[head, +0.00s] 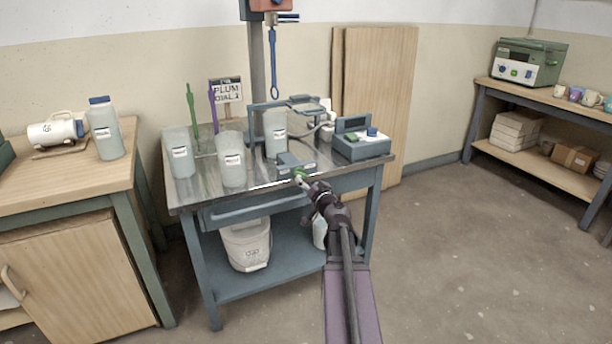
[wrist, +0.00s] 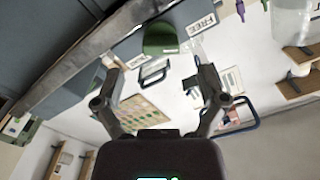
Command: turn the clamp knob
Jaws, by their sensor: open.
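The clamp knob (head: 299,172) is a small green piece at the front edge of the metal-topped cart, by a grey clamp block (head: 289,160). In the wrist view the green knob (wrist: 160,38) shows large, just ahead of the fingertips and roughly centred between them. My gripper (head: 303,180) reaches up to the cart's front edge, close to the knob. In the wrist view my gripper (wrist: 157,62) has its two fingers spread wide with nothing between them. I cannot tell whether a finger touches the knob.
Clear labelled beakers (head: 232,165) stand left of the clamp on the cart top (head: 207,190). A grey device (head: 360,142) sits to its right. A white card reading "FREE" (wrist: 202,25) is beside the knob. A white bucket (head: 246,247) is on the lower shelf. The right floor is clear.

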